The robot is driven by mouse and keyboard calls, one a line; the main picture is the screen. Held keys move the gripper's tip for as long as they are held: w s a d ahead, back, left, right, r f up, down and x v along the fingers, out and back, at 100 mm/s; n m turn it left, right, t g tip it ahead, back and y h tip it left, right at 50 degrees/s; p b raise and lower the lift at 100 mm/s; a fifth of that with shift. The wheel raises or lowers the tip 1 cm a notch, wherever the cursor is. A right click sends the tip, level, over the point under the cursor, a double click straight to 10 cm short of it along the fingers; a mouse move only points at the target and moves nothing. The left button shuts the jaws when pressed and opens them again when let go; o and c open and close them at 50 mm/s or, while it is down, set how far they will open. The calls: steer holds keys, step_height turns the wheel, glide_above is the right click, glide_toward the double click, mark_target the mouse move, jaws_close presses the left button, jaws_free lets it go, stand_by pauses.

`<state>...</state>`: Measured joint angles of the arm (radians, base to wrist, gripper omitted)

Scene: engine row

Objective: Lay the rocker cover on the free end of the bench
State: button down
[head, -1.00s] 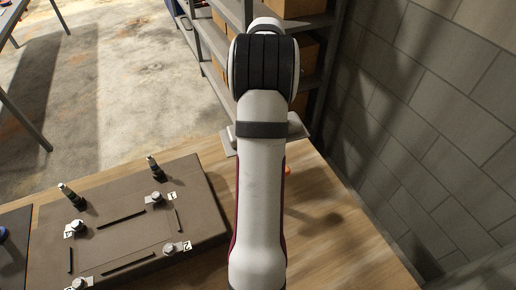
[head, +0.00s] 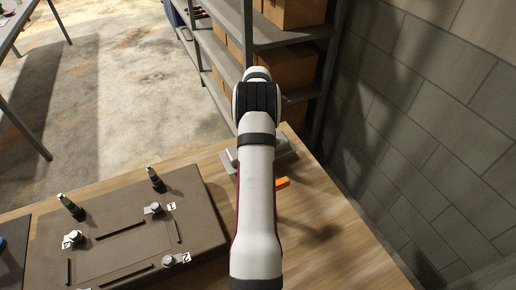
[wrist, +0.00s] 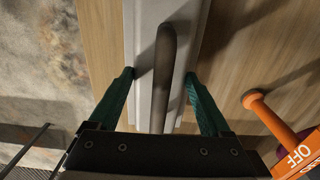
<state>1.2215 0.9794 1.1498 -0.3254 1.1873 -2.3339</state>
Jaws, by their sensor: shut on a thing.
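The rocker cover (wrist: 143,40) is a long light grey piece with a darker rounded bar along its top. In the wrist view it lies between the two green fingers of my gripper (wrist: 160,78), which is shut on it. In the head view the cover (head: 286,161) shows on both sides of my arm, at the far right end of the wooden bench (head: 335,235). My arm hides its middle and my gripper there. It is low over or on the wood; I cannot tell if it touches.
An orange part (head: 282,183) is near the cover; in the wrist view an orange piece marked OFF (wrist: 300,158) lies at the right. A grey-brown engine block (head: 120,240) with studs and numbered tags is at the left. Shelving (head: 290,38) and a block wall (head: 430,110) stand beyond.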

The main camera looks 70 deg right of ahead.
steer(key=shift+f, duration=1.5)
jaws_free()
steer(key=shift+f, duration=0.15)
